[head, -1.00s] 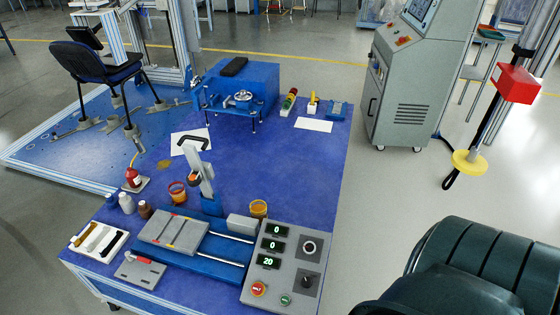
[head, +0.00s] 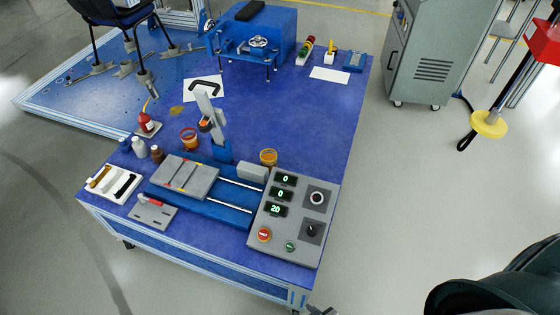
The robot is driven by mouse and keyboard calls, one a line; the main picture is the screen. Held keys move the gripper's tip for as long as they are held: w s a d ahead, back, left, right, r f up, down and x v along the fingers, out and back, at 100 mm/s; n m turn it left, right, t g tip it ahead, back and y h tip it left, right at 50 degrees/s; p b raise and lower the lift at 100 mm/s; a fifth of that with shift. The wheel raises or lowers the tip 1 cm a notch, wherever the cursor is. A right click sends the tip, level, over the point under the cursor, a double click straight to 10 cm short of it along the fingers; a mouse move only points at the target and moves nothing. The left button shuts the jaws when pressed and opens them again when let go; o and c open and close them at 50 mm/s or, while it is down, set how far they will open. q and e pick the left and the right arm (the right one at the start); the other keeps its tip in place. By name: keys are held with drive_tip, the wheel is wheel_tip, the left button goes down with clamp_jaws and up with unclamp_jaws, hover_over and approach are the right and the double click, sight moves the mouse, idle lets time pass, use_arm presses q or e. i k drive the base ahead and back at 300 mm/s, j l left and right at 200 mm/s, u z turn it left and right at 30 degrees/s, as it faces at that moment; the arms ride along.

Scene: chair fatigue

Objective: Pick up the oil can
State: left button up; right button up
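The oil can (head: 146,123) is a small red can with a thin yellow spout. It stands upright on a light pad at the left edge of the blue table (head: 285,120), behind several small bottles. No gripper is near it. My dark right arm fills the bottom right corner. My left gripper is not in view.
A blue-grey fixture (head: 188,176) and a control panel (head: 293,215) take up the table's front. Floor is free left and right of the table.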

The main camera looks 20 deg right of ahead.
sight(145, 121)
drive_tip(key=k, duration=0.5)
drive_tip(key=j+z, duration=0.1)
drive_tip(key=z, duration=0.4)
drive_tip(key=i+j+z, duration=0.15)
drive_tip(key=j+z, duration=0.15)
drive_tip(key=j, duration=0.15)
drive_tip(key=j+z, duration=0.3)
drive_tip(key=j, duration=0.15)
drive_tip(key=j+z, duration=0.3)
drive_tip(key=j, duration=2.6)
